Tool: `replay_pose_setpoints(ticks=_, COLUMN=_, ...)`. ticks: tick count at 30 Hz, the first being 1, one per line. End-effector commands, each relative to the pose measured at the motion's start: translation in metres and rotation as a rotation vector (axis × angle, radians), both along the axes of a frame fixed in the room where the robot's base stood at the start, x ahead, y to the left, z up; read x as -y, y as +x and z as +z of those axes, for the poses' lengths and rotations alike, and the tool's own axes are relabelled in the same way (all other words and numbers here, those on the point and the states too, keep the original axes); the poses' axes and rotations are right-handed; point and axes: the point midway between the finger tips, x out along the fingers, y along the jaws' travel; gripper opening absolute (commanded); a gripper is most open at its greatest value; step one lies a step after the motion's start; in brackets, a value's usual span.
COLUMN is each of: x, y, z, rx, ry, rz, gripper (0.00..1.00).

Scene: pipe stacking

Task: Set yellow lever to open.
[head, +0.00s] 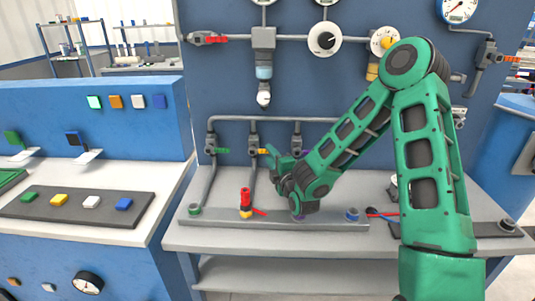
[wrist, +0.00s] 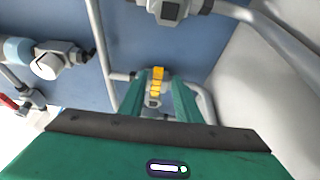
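The yellow lever (head: 262,151) sits on a small grey valve (head: 253,152) on the middle thin vertical pipe of the blue panel. In the head view it points sideways to the right, its end close to my gripper (head: 274,156). In the wrist view the yellow lever (wrist: 158,75) shows between the two green fingertips of my gripper (wrist: 159,90). The fingers are apart, with a visible gap on each side of the lever. Whether either finger touches it is unclear. My arm hides part of the panel to the right.
A valve with a green lever (head: 222,150) is on the pipe to the left. A third valve (head: 296,152) is just right, near my arm. A red upright fitting (head: 246,197) stands on the grey bench (head: 230,238) below. Gauges and a larger pipe line are above.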

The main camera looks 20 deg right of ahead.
Motion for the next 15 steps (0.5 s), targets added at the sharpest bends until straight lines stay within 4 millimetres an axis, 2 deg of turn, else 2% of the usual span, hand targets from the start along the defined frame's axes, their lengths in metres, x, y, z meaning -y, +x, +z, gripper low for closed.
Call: replay_pose_setpoints(ticks=15, x=-0.004, y=0.02, z=-0.003, rx=-0.005, ry=-0.003, rz=0.002, gripper=0.3)
